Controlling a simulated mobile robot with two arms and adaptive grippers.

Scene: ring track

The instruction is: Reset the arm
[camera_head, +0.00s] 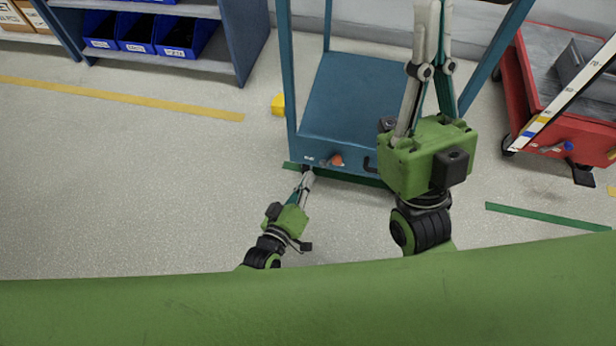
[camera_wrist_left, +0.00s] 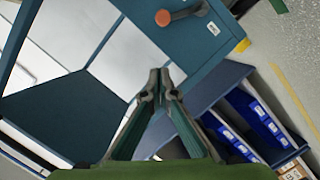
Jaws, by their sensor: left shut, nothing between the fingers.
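My left gripper (camera_head: 306,174) is low in the head view, its fingers pointing up the picture toward the lower front edge of a blue cart (camera_head: 350,95). In the left wrist view the left gripper (camera_wrist_left: 159,78) has its fingertips together with nothing between them. My right gripper (camera_head: 431,35) is larger and closer in the head view, in front of the cart's right side. Its two fingers reach the top edge of the picture, so its fingertips are not clearly shown.
An orange knob (camera_head: 337,160) is on the cart's front edge; the knob also shows in the left wrist view (camera_wrist_left: 164,17). A red cart (camera_head: 585,140) stands at the right. A shelf with blue bins (camera_head: 137,32) is at the upper left. The floor at left is clear.

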